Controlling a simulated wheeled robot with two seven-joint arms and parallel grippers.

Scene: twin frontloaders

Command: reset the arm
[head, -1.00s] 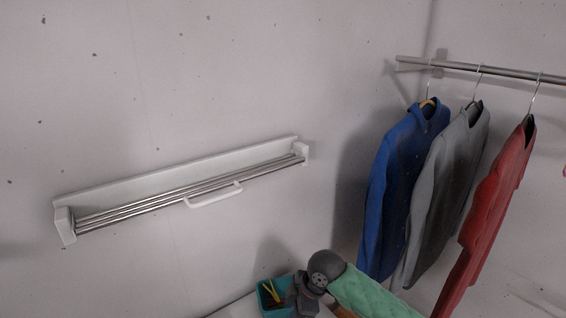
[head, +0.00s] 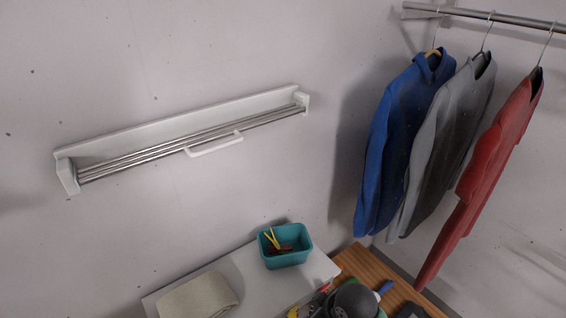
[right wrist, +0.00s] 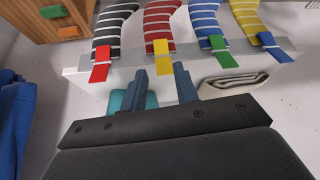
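My right gripper (right wrist: 161,82) shows in the right wrist view with its two dark fingers apart and nothing held between them. In the head view a dark grey rounded part of my arm shows at the bottom edge, right of centre; its fingers cannot be made out there. My left gripper is in neither view.
A teal bin (head: 286,255) holding small yellow and red things stands on a white surface (head: 240,272), with a folded cream towel (head: 200,296) nearby. Striped pieces with coloured tabs (right wrist: 161,48) show beyond the fingers. A wall rack (head: 190,140) and hanging jackets (head: 400,145) stand clear.

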